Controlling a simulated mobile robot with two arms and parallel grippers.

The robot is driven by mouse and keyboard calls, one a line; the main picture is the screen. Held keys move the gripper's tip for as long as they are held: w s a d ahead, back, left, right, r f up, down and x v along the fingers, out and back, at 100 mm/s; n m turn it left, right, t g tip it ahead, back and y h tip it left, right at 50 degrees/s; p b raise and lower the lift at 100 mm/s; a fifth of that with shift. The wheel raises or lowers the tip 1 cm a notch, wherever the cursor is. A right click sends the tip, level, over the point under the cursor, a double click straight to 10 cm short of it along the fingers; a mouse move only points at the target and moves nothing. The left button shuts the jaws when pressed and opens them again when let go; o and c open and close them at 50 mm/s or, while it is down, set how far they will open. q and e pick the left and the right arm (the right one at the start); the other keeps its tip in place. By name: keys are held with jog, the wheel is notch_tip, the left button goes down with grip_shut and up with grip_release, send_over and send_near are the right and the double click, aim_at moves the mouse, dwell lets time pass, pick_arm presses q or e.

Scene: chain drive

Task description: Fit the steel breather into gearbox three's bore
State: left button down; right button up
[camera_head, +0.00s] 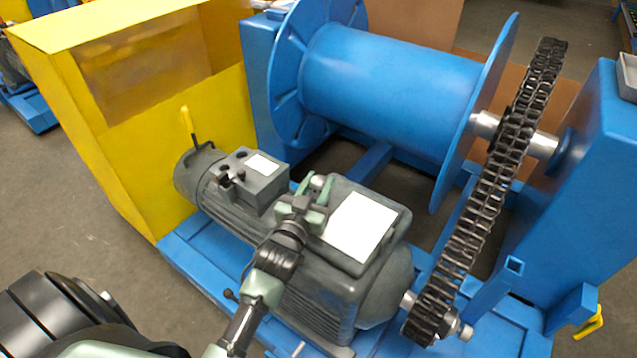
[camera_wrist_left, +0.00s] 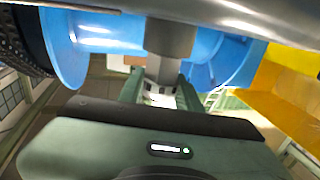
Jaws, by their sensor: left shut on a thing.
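My left gripper (camera_head: 303,203) is over the top of the dark grey gearbox (camera_head: 330,285), at the edge beside its white label. It is shut on the steel breather (camera_head: 318,181), a small light grey piece that shows just above the fingers. In the left wrist view the breather (camera_wrist_left: 169,40) is a grey cylinder with a narrower part between the fingers of my left gripper (camera_wrist_left: 161,92). The bore is not visible; the gripper and arm cover that part of the housing. I cannot tell whether the breather touches the gearbox. My right gripper is not in view.
A grey motor with a terminal box (camera_head: 250,180) adjoins the gearbox. A blue drum (camera_head: 390,85) stands behind, with a dark chain (camera_head: 485,200) on the right. A yellow guard (camera_head: 130,120) stands at the left. A blue base frame (camera_head: 205,265) lies below.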

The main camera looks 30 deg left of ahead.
pick_arm(q)
jog(key=c, duration=0.9)
grip_release()
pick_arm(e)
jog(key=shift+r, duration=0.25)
pick_arm(q)
jog(key=shift+f, duration=0.1)
jog(key=s, duration=0.5)
jog(key=s+d+p, duration=0.1)
jog(key=s, duration=0.1)
jog(key=shift+s, duration=0.4)
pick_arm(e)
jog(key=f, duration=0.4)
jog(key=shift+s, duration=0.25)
